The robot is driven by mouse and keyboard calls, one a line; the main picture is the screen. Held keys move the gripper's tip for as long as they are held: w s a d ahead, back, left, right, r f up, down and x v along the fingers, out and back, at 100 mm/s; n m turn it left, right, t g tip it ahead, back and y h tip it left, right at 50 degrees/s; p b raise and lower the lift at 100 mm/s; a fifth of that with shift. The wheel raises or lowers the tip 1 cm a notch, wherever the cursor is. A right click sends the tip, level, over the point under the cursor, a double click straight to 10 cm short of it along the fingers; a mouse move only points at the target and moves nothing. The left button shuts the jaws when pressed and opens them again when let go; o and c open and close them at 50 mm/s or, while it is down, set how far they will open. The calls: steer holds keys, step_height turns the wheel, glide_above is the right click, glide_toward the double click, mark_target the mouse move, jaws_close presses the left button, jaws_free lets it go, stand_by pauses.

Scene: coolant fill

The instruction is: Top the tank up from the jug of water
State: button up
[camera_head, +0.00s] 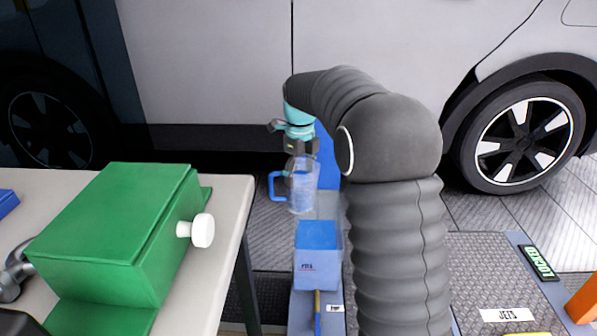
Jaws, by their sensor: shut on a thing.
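My gripper (300,158) points down in front of the silver car and is shut on the jug (303,188). The jug is clear, with a blue handle on its left side, and hangs about upright in the air. Its contents are hard to make out. Below the jug in the picture stands a pale blue box-shaped container (317,268) with a deeper blue top and small red lettering on its front. It appears to be the tank; its level and any opening cannot be made out. The jug looks apart from it.
A pale table (232,205) at left bears a green box (115,235) with a white knob (202,230) and a hammer (18,270). The silver car (215,70) stands behind.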

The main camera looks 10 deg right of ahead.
steer(key=shift+a+f+y, duration=0.1)
steer(key=shift+f+y, duration=0.6)
steer(key=shift+f, duration=0.45)
stand_by(0.8)
steer(key=y, duration=0.4)
steer(key=shift+a+r, duration=0.1)
steer(key=shift+f+y, duration=0.2)
steer(key=shift+y, duration=0.8)
steer(key=shift+f+y, duration=0.1)
steer(key=shift+y, duration=0.2)
steer(key=shift+f+y, duration=0.15)
steer(key=shift+y, duration=0.25)
steer(key=shift+d+f+y, duration=0.3)
steer(key=shift+f+y, duration=0.35)
steer(key=shift+y, duration=0.65)
steer(key=shift+d+f+y, duration=0.25)
steer(key=shift+f+y, duration=0.25)
steer(key=shift+y, duration=0.2)
steer(key=shift+d+f+y, duration=0.25)
steer(key=shift+f+y, duration=0.2)
steer(key=shift+y, duration=0.25)
steer(key=shift+f+b, duration=0.25)
steer(key=shift+b, duration=0.95)
steer(key=shift+b, duration=0.5)
